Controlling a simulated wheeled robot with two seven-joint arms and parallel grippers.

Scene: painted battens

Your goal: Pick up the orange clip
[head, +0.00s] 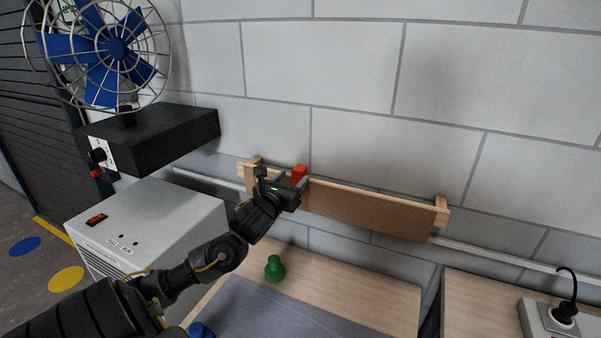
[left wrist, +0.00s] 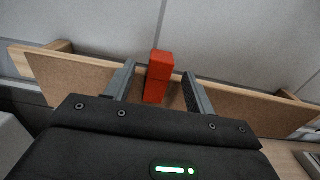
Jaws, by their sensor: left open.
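The orange clip (head: 299,174) is a small red-orange block sitting on the top edge of a wooden batten board (head: 370,212) fixed to the wall. In the left wrist view the clip (left wrist: 158,78) stands between the two fingers of my left gripper (left wrist: 156,90), with a gap on each side. My left gripper (head: 282,182) is open at the board, its fingers reaching to either side of the clip. The clip's lower part is partly hidden by the gripper in the head view. My right gripper is not in view.
A blue-bladed fan (head: 118,48) stands on a black box (head: 150,135) at the left, above a grey-white unit (head: 150,225). A green knob-shaped object (head: 274,268) is on the wooden table (head: 375,297) below, beside a grey mat (head: 265,312). A socket box (head: 550,318) is at lower right.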

